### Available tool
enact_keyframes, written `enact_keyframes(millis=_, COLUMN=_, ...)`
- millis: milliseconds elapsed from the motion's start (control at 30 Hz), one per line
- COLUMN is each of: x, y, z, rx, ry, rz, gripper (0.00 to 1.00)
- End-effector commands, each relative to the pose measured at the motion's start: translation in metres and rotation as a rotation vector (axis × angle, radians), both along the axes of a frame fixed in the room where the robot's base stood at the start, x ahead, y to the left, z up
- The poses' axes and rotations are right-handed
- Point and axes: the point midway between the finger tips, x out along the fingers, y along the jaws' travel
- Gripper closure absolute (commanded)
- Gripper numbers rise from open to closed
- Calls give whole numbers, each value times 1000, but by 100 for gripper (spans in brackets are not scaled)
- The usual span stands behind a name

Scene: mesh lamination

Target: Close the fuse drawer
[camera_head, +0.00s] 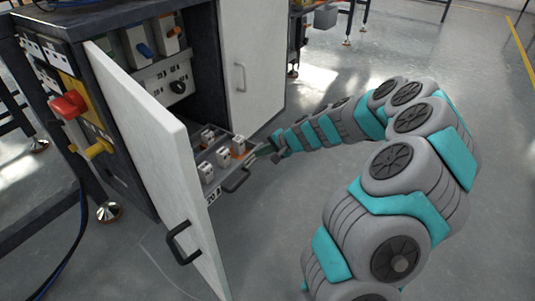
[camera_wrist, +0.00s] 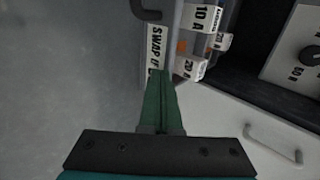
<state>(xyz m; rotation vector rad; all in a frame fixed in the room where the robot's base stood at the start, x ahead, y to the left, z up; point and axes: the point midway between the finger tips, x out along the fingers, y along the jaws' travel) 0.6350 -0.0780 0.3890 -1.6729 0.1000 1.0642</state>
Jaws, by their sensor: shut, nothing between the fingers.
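The fuse drawer (camera_head: 213,190) sticks out of the lower part of the open cabinet, with several white fuses (camera_head: 223,157) standing in it and a dark handle (camera_head: 236,180) on its front. My gripper (camera_head: 262,152) is at the right end of the drawer, close to its front. In the wrist view, the green fingers (camera_wrist: 160,75) are together and empty, with their tips at the drawer's labelled front (camera_wrist: 156,48). Part of the dark handle (camera_wrist: 150,10) shows at the top there. I cannot tell whether the tips touch the drawer.
The left cabinet door (camera_head: 165,160) stands open in front of the drawer's left side. The right door (camera_head: 252,65) is also open. A red knob (camera_head: 68,106) and a yellow handle (camera_head: 98,149) are on the cabinet's side. The floor (camera_head: 280,215) in front is clear.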

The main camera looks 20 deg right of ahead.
Motion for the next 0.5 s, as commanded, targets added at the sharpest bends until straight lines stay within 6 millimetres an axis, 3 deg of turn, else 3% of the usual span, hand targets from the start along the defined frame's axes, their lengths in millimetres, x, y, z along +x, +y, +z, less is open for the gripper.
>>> enact_keyframes(millis=500, x=110, y=82, z=-2, rx=-4, ry=1, rz=6, gripper=100)
